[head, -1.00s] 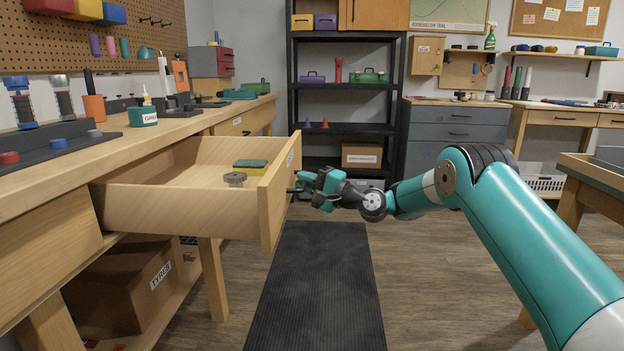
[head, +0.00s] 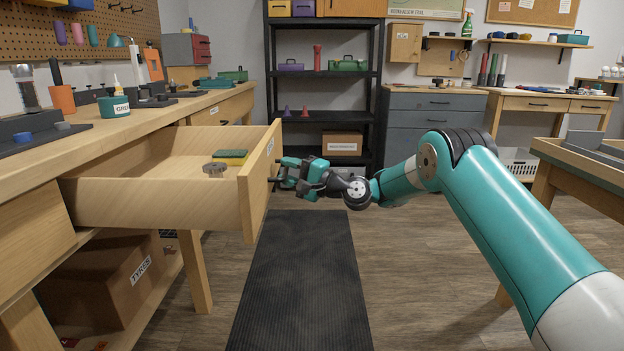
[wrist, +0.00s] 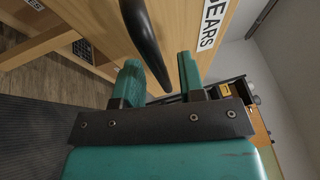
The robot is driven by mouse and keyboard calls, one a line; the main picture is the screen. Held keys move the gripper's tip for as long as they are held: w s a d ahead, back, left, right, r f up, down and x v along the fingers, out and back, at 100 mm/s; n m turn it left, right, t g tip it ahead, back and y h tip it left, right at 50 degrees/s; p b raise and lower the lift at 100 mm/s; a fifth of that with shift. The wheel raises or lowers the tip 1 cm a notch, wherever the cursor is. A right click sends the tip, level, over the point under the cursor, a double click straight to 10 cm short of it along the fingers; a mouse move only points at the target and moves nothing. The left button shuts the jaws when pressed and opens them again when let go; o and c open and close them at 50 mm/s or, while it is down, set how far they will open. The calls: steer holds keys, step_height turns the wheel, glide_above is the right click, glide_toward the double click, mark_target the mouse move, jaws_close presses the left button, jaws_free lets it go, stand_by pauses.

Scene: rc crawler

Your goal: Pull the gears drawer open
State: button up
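The gears drawer (head: 152,203) is a light wooden drawer standing well out of the left workbench. Its front carries a white label, which reads GEARS in the wrist view (wrist: 213,22). A gear (head: 214,169) and a green-and-yellow block (head: 231,157) lie inside. My gripper (head: 283,173) is at the outer face of the drawer front. In the wrist view, my gripper (wrist: 160,85) has its two teal fingers apart, with a gap between them. The black bar handle (wrist: 146,38) runs down to the gap between the fingers. I see no finger pressed on it.
A dark mat (head: 293,285) lies on the floor beside the drawer. A box labelled TYRES (head: 105,285) sits under the workbench. A black shelf (head: 322,115) stands at the back, and another table (head: 548,175) is at the right. The floor between is clear.

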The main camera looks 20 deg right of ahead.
steer(key=b+v, duration=1.6)
steer(key=b, duration=0.4)
steer(key=shift+s+d, duration=0.25)
steer(key=shift+s, duration=0.05)
